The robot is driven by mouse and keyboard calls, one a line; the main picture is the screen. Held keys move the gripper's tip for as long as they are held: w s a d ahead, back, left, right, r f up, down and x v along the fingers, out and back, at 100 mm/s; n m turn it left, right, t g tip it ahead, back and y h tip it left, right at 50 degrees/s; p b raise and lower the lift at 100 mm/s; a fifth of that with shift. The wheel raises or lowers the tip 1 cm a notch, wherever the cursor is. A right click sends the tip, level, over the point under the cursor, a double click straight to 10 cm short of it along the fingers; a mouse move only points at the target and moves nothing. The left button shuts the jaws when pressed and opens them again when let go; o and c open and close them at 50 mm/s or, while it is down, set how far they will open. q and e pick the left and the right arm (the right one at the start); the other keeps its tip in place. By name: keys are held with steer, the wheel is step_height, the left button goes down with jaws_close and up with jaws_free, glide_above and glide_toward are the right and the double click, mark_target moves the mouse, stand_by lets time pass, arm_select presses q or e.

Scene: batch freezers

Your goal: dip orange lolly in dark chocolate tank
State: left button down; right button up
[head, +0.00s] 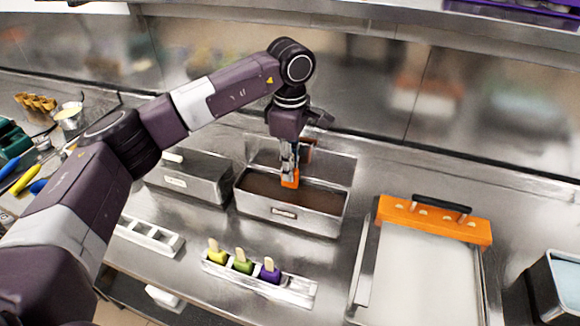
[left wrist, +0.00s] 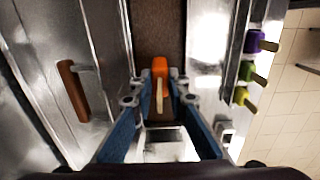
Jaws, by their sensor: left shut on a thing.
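The orange lolly (head: 290,181) hangs by its stick from my left gripper (head: 289,160), over the open dark chocolate tank (head: 283,214). I cannot tell whether its lower end touches the brown surface. In the left wrist view the lolly (left wrist: 160,67) shows beyond the fingertips of the gripper (left wrist: 158,101), which is shut on the pale stick. The brown chocolate (left wrist: 157,25) lies behind it. The tank's lid, with a brown handle (left wrist: 73,90), stands open at its back side. My right gripper is not in view.
A white holder (head: 297,290) in front of the tank carries yellow, green and purple lollies. A closed steel tank (head: 190,182) stands left of the chocolate tank. An empty rack (head: 150,236) is at front left. A tray with an orange clamp bar (head: 433,222) lies to the right.

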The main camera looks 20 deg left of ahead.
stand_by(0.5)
arm_select(q)
steer(key=shift+f, duration=0.1)
steer(key=shift+f+b, duration=0.7)
steer(key=shift+f, duration=0.1)
steer(key=shift+f+b, duration=2.2)
steer(key=shift+f, duration=0.9)
steer(key=shift+r, duration=0.1)
steer(key=shift+d+r+p, duration=0.1)
steer(key=shift+r+p, duration=1.8)
steer(key=shift+r, duration=1.95)
steer(key=shift+r, duration=0.1)
